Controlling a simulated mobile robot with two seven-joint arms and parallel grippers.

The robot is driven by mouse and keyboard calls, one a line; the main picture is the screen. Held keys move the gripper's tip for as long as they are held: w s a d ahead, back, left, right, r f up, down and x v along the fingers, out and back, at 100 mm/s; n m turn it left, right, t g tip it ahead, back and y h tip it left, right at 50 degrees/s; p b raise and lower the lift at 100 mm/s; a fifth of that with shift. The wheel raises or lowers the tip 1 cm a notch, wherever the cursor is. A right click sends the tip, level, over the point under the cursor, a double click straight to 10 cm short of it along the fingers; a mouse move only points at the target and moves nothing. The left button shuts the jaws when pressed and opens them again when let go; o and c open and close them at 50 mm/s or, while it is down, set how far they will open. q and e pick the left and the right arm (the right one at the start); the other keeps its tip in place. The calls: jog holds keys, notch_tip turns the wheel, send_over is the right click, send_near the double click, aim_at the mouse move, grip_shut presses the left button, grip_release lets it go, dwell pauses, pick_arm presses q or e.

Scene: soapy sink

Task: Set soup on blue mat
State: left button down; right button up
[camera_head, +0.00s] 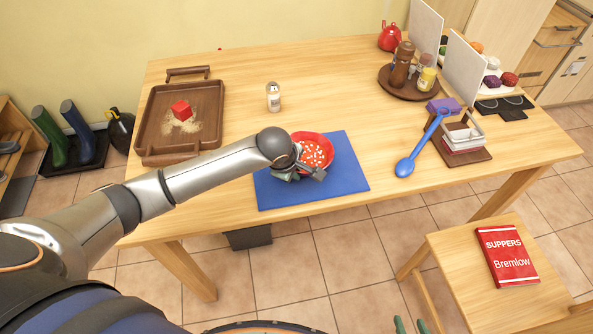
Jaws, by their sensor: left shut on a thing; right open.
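The soup is in a red bowl (323,142), reddish with white bits on top. My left gripper (303,172) is shut on the near side of the bowl, and my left wrist hides the bowl's left part. The near and right parts of the mat are bare. My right gripper is not in view.
A white-capped shaker (273,97) stands behind the mat. A brown tray (152,128) with a red block is at left. A blue spoon (405,167) and a brown caddy (470,152) are at right. A round tray (394,88) with bottles stands at the back.

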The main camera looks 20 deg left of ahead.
pick_arm(q)
jog(key=c, duration=1.4)
grip_release()
jog(key=shift+f, duration=0.1)
jog(key=o, duration=0.5)
jog(key=shift+c, duration=0.2)
jog(key=p+v, duration=0.2)
jog(key=v, duration=0.9)
jog(key=s+d+f+m+t+h, duration=0.25)
jog(key=s+d+f+m, duration=0.3)
jog(key=f+m, duration=0.35)
jog(key=s+a+f+m+t, duration=0.1)
jog(key=s+a+f+m, duration=0.2)
jog(key=s+f+m, duration=0.6)
jog(key=s+m, duration=0.1)
jog(key=s, duration=0.2)
jog(key=shift+s+t, duration=0.2)
jog(key=shift+t, duration=0.15)
